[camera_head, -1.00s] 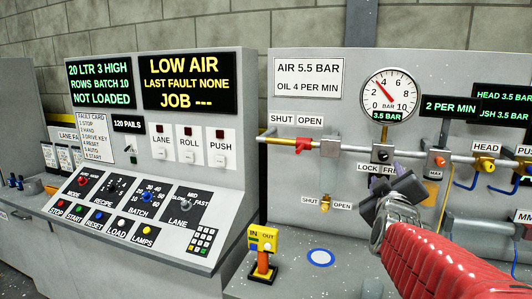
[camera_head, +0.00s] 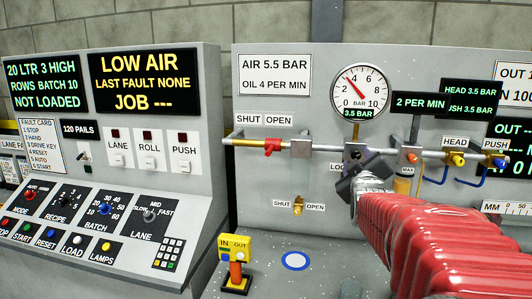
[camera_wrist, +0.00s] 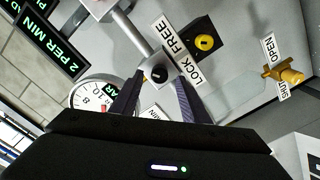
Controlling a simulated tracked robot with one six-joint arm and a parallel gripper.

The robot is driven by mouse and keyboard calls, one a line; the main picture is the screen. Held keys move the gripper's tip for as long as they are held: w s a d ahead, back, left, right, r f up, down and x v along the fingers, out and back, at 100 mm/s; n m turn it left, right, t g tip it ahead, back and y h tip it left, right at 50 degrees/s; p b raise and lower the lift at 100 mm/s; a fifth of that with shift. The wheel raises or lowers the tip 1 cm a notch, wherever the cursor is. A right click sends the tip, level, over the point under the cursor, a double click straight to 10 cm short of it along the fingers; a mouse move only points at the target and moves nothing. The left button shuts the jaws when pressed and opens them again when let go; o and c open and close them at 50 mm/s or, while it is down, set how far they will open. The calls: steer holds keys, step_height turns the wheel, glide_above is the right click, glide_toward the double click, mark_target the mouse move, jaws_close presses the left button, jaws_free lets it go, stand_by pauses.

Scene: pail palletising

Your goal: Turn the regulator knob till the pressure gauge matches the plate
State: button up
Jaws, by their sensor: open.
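The plate (camera_head: 275,74) reads AIR 5.5 BAR and OIL 4 PER MIN. The round pressure gauge (camera_head: 359,92) shows 3.5 BAR on its green readout; its red needle points up and left. The small black regulator knob (camera_head: 354,153) sits on the pipe below the gauge. My gripper (camera_head: 361,180) is just below the knob in the head view, partly covering the LOCK FREE label. In the wrist view my open gripper (camera_wrist: 160,80) has its fingers to either side of the knob (camera_wrist: 157,74). Whether they touch it is unclear.
A yellow knob (camera_wrist: 205,42) on a dark block stands near the LOCK FREE label (camera_wrist: 175,48). A red valve handle (camera_head: 272,146) is left on the pipe, with an orange-topped unit (camera_head: 407,157) to the right. A brass valve (camera_head: 298,206) is below.

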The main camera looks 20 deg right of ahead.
steer(key=shift+x, duration=1.05)
steer(key=shift+c, duration=0.5)
steer(key=c, duration=1)
